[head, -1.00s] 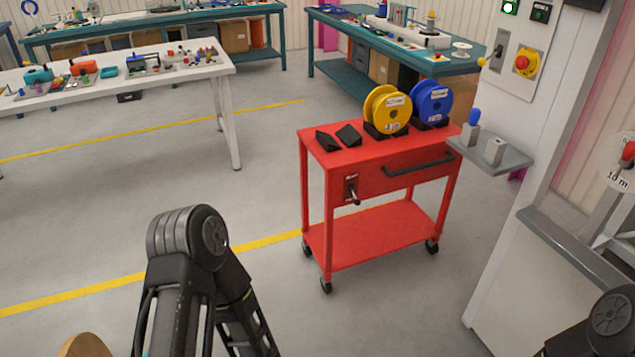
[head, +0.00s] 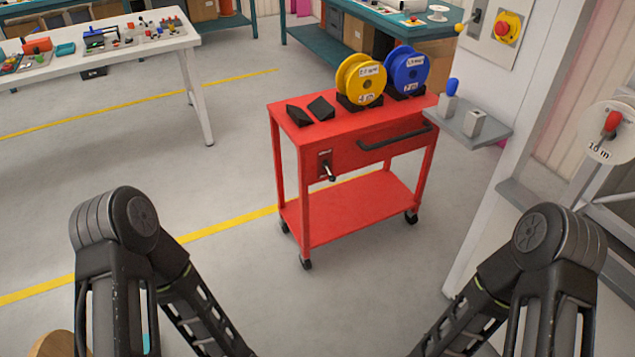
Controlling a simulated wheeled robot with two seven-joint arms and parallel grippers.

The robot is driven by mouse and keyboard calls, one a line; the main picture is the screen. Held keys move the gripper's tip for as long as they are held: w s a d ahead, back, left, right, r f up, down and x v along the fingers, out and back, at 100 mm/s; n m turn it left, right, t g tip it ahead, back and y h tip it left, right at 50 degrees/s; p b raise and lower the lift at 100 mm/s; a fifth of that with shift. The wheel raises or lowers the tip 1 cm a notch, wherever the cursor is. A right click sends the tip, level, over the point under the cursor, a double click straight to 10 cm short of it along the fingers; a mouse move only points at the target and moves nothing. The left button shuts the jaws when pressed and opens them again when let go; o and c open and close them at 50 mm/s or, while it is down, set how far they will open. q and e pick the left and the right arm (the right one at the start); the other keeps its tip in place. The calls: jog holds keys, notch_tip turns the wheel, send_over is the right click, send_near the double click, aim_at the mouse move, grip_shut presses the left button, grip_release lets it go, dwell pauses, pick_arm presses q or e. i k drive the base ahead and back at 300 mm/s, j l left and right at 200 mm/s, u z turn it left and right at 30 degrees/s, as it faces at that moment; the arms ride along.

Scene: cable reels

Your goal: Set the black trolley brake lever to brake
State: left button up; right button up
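The red trolley (head: 350,215) stands on castors in the middle of the head view. Its black brake lever (head: 328,172) sticks out of a small dark plate (head: 324,158) on the left part of the upper front panel. The lever slants down and outward; the lettering on the plate is too small to read. Both of my arms reach in from the bottom of the view, well short of the trolley. Both grippers are below the picture's lower edge and cannot be seen.
A yellow reel (head: 361,80) and a blue reel (head: 407,72) stand on the trolley, beside two black wedges (head: 310,110). A grey shelf (head: 470,128) on the white cabinet juts close to the trolley's right side. The floor (head: 230,270) before the trolley is clear.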

aim_at(332, 179)
jog(key=i+l+z, duration=0.1)
jog(key=i, duration=0.35)
jog(key=i+l, duration=0.15)
jog(key=i, duration=0.3)
jog(key=i+j, duration=0.2)
jog(key=j, duration=0.2)
jog(key=i+j+z, duration=0.1)
jog(key=j, duration=0.25)
jog(key=i+j, duration=0.25)
jog(key=j, duration=0.15)
jog(key=i+j+z, duration=0.1)
jog(key=j, duration=0.3)
jog(key=i, duration=0.1)
